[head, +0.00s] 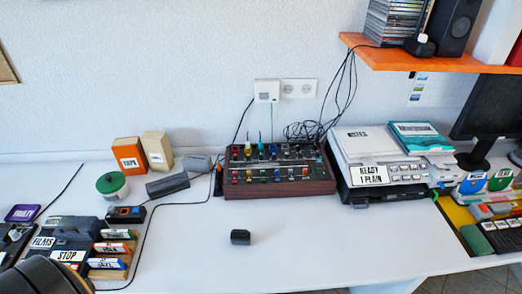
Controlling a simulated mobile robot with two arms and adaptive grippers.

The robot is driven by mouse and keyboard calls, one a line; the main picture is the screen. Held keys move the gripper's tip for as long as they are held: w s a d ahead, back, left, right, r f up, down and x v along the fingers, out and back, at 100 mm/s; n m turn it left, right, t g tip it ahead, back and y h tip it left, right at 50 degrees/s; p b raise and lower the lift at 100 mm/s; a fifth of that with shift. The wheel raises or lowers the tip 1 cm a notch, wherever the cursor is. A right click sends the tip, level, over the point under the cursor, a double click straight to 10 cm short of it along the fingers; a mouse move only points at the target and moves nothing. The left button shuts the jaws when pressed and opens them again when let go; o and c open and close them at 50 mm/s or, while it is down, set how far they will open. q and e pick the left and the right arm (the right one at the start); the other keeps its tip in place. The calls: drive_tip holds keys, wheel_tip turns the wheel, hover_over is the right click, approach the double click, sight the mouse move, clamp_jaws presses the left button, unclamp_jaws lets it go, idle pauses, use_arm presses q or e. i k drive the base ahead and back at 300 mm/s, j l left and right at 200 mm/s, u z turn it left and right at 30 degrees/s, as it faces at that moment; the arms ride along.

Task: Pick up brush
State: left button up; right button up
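I cannot tell for sure which thing is the brush. One candidate is a small black block (240,237), alone on the white table near the front middle. Another is a longer dark grey block (167,186), lying at an angle left of the mixer. Neither shows clear bristles at this size. Neither of my grippers shows in the head view. A dark rounded part at the bottom left corner looks like part of my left arm, without visible fingers.
A mixer (275,176) with coloured knobs stands mid-table, with a white device (366,150) to its right. A green-lidded tub (112,186) and labelled boxes (129,157) stand left. An orange shelf (440,63) overhangs the right. The front middle of the table is mostly clear.

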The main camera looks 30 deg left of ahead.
sight(237, 237)
drive_tip(key=k+u, duration=0.15)
drive_tip(key=u, duration=0.9)
drive_tip(key=l, duration=0.1)
